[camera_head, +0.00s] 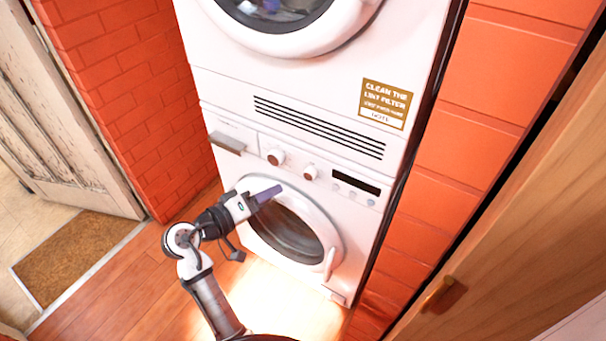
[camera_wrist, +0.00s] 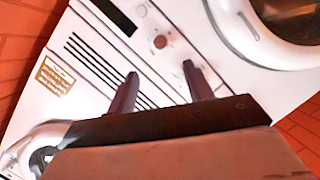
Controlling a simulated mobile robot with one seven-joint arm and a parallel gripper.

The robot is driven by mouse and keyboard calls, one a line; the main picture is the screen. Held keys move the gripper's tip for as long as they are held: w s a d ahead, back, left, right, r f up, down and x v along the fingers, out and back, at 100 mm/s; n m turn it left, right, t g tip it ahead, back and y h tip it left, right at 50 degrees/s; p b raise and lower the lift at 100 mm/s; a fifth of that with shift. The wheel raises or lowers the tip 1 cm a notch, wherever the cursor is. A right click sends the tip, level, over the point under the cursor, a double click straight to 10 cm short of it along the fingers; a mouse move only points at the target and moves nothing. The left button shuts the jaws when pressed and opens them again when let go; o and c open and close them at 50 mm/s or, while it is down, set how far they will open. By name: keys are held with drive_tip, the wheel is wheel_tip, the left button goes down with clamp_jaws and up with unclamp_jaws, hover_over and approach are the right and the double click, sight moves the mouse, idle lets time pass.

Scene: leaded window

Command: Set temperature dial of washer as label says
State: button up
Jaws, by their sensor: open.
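The lower machine (camera_head: 225,123), a white front-loading washer, has two round brown-and-white dials, a left dial (camera_head: 275,157) and a right dial (camera_head: 310,172). I cannot read which one sets temperature. One dial (camera_wrist: 160,42) shows in the wrist view beyond and between my fingertips; the other is not clearly seen there. A gold-and-white label (camera_head: 386,104) is on the machine front, upper right. It reads "CLEAN THE LINT FILTER"; its smaller lines are unclear. It also shows in the wrist view (camera_wrist: 55,76). My gripper (camera_head: 275,190) is open and empty, its purple fingers (camera_wrist: 160,82) apart, before the washer door's top.
The round washer door (camera_head: 328,232) is shut below the dials. A dark display (camera_head: 356,182) and small buttons are to their right, a drawer handle (camera_head: 227,143) to their left. A dryer door (camera_head: 340,25) is above. Brick walls flank the stack; a wooden door (camera_head: 510,230) stands at right.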

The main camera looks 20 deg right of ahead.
sight(308, 176)
drive_tip(key=p+x, duration=0.2)
drive_tip(key=x, duration=1)
drive_tip(key=shift+d, duration=0.15)
drive_tip(key=c, duration=1)
drive_tip(key=shift+o, duration=0.2)
drive_tip(key=shift+w, duration=0.1)
drive_tip(key=m+y+b, duration=0.1)
drive_tip(key=m+b, duration=0.1)
drive_tip(key=shift+f+m+t+b, duration=0.1)
drive_tip(key=shift+m+t+b, duration=0.2)
drive_tip(key=shift+m+t, duration=0.1)
drive_tip(key=shift+s+m+t+y+b, duration=0.25)
drive_tip(key=shift+m+y+b, duration=0.35)
drive_tip(key=shift+m+b, duration=0.3)
drive_tip(key=m+t+b, duration=0.1)
drive_tip(key=m, duration=0.1)
drive_tip(key=m+y+b, duration=0.1)
drive_tip(key=b, duration=0.1)
drive_tip(key=shift+s+d+m+t, duration=0.1)
drive_tip(key=shift+d+m+t, duration=0.05)
drive_tip(key=shift+m+t, duration=0.25)
drive_tip(key=shift+r, duration=0.2)
